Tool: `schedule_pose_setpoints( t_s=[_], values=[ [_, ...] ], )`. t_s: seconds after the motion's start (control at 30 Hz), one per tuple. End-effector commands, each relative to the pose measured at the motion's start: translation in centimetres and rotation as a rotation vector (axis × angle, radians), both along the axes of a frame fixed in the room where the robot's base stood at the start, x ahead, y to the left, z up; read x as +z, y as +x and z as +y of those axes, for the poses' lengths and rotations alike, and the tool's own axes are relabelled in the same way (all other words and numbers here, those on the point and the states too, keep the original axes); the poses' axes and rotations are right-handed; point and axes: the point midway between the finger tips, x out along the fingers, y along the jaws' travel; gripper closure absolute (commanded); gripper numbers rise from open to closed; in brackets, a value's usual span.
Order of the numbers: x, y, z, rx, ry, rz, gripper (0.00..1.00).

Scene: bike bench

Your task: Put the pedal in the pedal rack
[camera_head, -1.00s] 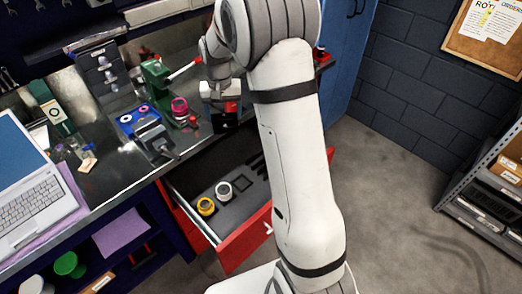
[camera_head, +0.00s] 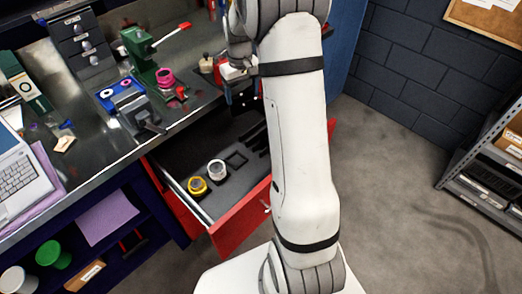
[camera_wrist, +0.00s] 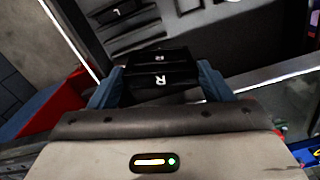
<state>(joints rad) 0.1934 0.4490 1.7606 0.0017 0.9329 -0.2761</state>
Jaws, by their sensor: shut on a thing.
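The pedal (camera_wrist: 160,82) is a black block marked with a white R. In the wrist view my gripper (camera_wrist: 160,88) is shut on it, with a blue-grey finger on each side. The pedal is above the open drawer; its clearance is hard to tell. A dark piece marked L (camera_wrist: 122,12) lies beyond it among dark slots and bars, at the top of the wrist view. I cannot tell for certain which part is the pedal rack. In the head view my arm hides most of the gripper and the pedal, near the drawer's back right.
The red drawer (camera_head: 240,228) stands open, holding a yellow roll (camera_head: 197,187) and a white roll (camera_head: 217,169). The bench (camera_head: 95,155) above carries a blue box (camera_head: 121,95), a green tool (camera_head: 139,45) and a laptop (camera_head: 18,170). Floor right of my arm is clear.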

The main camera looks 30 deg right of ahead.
Motion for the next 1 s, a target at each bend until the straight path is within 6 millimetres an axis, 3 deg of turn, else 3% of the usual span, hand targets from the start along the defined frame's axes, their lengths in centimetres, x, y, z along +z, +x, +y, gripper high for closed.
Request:
schedule_pose_setpoints(
  t_s=[0.03,0.1,0.3,0.43,0.7,1.0],
  values=[
    [-2.6,-0.3,-1.4,0.042,0.000,-0.001,0.69],
    [-3.9,-0.7,-2.9,0.111,0.000,-0.001,0.69],
    [-6.1,-1.6,-5.6,0.240,0.001,-0.001,0.69],
    [-7.3,-1.8,-6.1,0.270,0.002,0.001,0.69],
    [-11.8,-1.8,-6.2,0.272,0.002,0.002,0.69],
    [-14.8,-1.8,-6.2,0.271,0.002,0.002,0.69]
  ],
)
